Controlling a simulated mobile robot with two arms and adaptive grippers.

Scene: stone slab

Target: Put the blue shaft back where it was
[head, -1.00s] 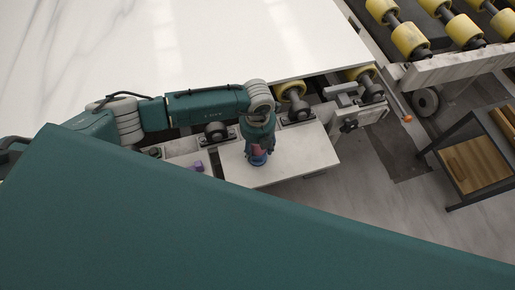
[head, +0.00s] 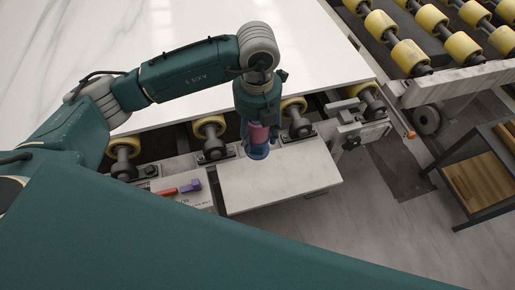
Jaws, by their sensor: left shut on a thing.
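My left gripper (head: 258,133) hangs from the left arm and points down, above the far edge of the small pale shelf. It is shut on the blue shaft (head: 257,152), which shows as a small dark blue piece at its lower end. The gripper and shaft look raised above the shelf. The fingers hide part of the shaft, and its full length is not clear. My right gripper is not in view.
The pale shelf (head: 285,184) has nothing else on it. A red piece (head: 165,191) and a purple piece (head: 191,185) lie on a panel to its left. Behind are yellow rollers (head: 210,127) and the large white slab (head: 200,25). A dark-framed table (head: 475,185) stands right.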

